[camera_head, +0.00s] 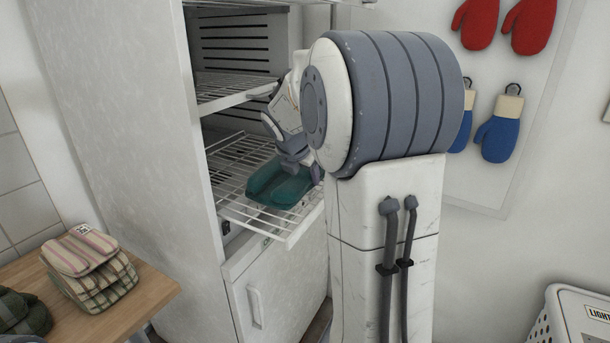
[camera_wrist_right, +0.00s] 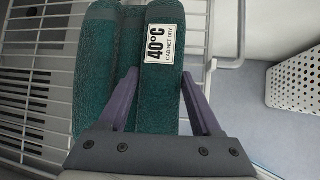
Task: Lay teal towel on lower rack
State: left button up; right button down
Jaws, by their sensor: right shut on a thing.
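The teal towel (camera_head: 283,186) is folded and is at the lower white wire rack (camera_head: 232,165), which sticks out of the open cabinet in the head view. In the right wrist view the towel (camera_wrist_right: 105,60) shows a white label reading 40°C. My right gripper (camera_head: 302,160) is shut on the towel, its purple fingers (camera_wrist_right: 160,90) on either side of a fold. The rack's wires (camera_wrist_right: 40,75) show beside and behind the towel. I cannot tell whether the towel rests fully on the wires. My left gripper is not in view.
An upper wire rack (camera_head: 225,88) is above the lower one. A wooden table (camera_head: 130,318) at left holds striped folded cloths (camera_head: 92,270) and dark green ones (camera_head: 22,312). Mitts (camera_head: 497,138) hang on the right wall. A white basket (camera_head: 565,315) stands lower right.

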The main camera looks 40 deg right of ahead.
jog(key=shift+c, duration=0.3)
grip_release()
jog(key=shift+f, duration=0.15)
